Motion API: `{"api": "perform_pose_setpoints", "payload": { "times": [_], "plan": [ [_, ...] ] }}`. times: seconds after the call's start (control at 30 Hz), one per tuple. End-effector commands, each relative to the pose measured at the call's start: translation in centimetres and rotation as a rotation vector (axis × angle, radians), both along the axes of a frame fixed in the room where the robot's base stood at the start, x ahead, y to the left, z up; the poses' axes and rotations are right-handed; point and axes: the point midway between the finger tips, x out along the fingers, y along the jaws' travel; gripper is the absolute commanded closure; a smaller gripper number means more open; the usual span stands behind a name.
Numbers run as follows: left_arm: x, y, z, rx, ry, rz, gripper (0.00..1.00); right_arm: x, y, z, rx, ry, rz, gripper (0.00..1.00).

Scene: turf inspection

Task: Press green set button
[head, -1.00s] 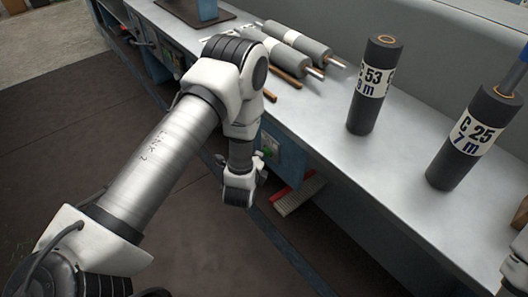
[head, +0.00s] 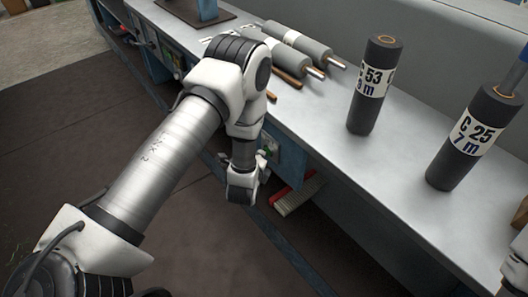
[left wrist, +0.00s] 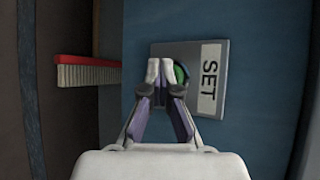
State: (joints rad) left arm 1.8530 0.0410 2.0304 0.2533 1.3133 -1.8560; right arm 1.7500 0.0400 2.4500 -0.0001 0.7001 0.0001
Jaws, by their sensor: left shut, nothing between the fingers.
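The green set button (left wrist: 181,73) sits on a grey plate (left wrist: 190,48) on the blue bench front, beside a white label reading SET (left wrist: 209,79). My left gripper (left wrist: 161,72) is shut and empty. In the left wrist view its fingertips overlap the left part of the button and hide it; I cannot tell whether they touch it. In the head view the left forearm hangs down in front of the bench front, close to the plate (head: 292,160). My right gripper is out of view.
A red brush with pale bristles (left wrist: 88,72) is left of the plate in the left wrist view. On the bench top (head: 315,115) stand two dark labelled cylinders, C 53 (head: 366,103) and C 25 (head: 464,150). Grey rollers (head: 300,42) lie farther back. The floor (head: 60,140) is clear.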

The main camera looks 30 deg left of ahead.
Motion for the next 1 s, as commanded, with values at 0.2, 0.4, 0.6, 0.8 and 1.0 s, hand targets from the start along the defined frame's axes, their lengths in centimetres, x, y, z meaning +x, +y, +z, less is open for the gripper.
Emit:
{"api": "perform_pose_setpoints", "payload": {
  "times": [0.2,0.4,0.6,0.8,1.0],
  "plan": [
    [-0.4,0.2,0.1,0.000,0.000,0.000,1.00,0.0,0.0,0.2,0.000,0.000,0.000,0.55],
    [-1.5,0.6,0.1,0.000,0.000,0.001,1.00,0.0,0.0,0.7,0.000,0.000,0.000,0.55],
    [-1.8,0.7,0.0,0.000,-0.001,0.000,1.00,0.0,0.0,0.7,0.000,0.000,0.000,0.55],
    [-1.9,0.8,0.0,0.000,0.000,0.000,1.00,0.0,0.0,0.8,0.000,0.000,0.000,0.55],
    [-3.6,1.5,0.1,0.000,0.003,0.002,1.00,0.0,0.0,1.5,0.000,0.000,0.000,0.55]
  ]
}}
